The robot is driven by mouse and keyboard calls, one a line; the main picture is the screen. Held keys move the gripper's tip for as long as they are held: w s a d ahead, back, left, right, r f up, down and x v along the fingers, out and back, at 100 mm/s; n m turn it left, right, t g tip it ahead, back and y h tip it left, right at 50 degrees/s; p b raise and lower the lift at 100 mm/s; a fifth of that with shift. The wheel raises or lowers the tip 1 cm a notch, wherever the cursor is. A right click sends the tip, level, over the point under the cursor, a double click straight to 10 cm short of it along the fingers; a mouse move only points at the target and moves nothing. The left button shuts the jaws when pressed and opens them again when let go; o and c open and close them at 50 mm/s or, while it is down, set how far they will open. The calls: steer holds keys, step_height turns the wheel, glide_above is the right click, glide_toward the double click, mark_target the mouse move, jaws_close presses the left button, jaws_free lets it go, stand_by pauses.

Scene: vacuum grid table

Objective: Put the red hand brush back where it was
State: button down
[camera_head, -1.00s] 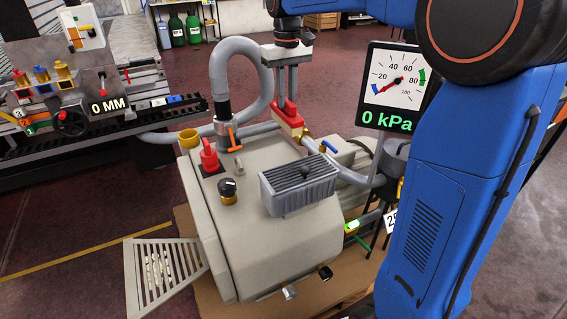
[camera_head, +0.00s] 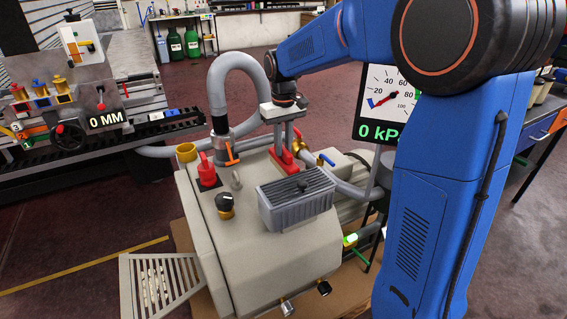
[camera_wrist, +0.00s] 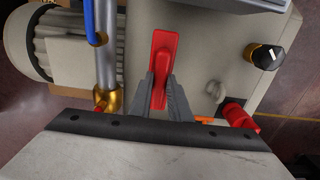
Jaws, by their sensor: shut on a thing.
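My gripper (camera_head: 288,146) points down over the rear top of the beige vacuum pump (camera_head: 255,262). Its grey fingers are shut on the red hand brush (camera_head: 284,159), which lies low over the housing behind the ribbed grey box (camera_head: 295,200). I cannot tell whether the brush touches the housing. In the wrist view the brush (camera_wrist: 161,50) sits lengthwise between the fingers (camera_wrist: 160,88), its red back facing the camera. Its bristles are hidden.
A red valve handle (camera_head: 206,172) and an orange-handled pipe (camera_head: 230,152) stand left of my gripper. A blue-handled valve (camera_head: 325,160) is close on the right. The gauge (camera_head: 388,103) reads 0 kPa. A lathe (camera_head: 75,110) stands at the far left.

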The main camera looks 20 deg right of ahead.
mark_target(284, 159)
steer(key=shift+f, duration=2.5)
steer(key=c, duration=1.7)
jaws_free()
steer(key=shift+f, duration=0.1)
steer(key=shift+o, duration=0.2)
step_height(284, 159, up, 12)
steer(key=shift+f, duration=0.2)
steer(key=shift+r, duration=0.35)
